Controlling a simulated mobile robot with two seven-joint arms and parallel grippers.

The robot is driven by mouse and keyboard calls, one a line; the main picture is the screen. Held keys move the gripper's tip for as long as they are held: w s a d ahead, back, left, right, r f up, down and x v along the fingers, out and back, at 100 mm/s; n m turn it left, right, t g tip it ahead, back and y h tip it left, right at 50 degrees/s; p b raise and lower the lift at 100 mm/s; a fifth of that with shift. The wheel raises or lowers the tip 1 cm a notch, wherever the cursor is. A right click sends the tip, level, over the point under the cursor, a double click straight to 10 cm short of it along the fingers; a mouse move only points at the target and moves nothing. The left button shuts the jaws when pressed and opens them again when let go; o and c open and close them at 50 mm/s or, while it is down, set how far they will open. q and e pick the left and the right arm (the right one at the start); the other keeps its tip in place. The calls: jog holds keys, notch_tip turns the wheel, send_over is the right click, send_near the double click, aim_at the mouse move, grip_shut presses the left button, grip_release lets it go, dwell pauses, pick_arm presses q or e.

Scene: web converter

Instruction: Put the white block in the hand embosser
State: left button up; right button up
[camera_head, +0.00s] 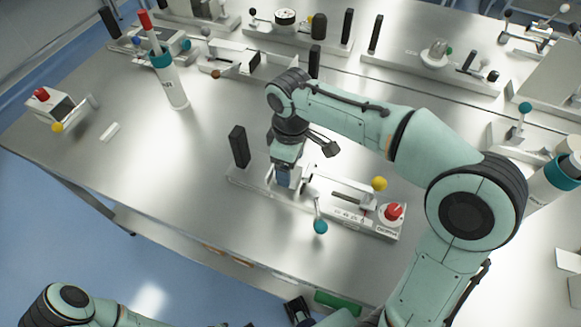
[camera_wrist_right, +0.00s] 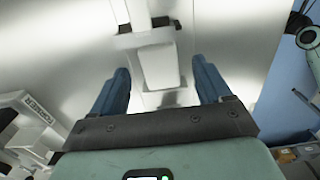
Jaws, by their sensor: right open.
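A small white block (camera_head: 109,131) lies flat on the bare metal table at the left, apart from other things. My right gripper (camera_head: 284,178) points down over a white bench device (camera_head: 340,200) with a black upright post, a teal-ball lever and a red knob. I cannot tell for sure whether this device is the hand embosser. In the right wrist view, the blue fingers (camera_wrist_right: 160,90) are open on either side of a pale part (camera_wrist_right: 158,66), with a gap on both sides.
A small device with a red button (camera_head: 50,103) stands at the far left. A white bottle with a teal collar (camera_head: 170,82) stands behind the block. Several devices line the back. The front left of the table is clear.

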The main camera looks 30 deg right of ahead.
notch_tip(320, 180, up, 9)
jog(key=p, duration=0.1)
jog(key=shift+p, duration=0.3)
jog(key=shift+f, duration=0.2)
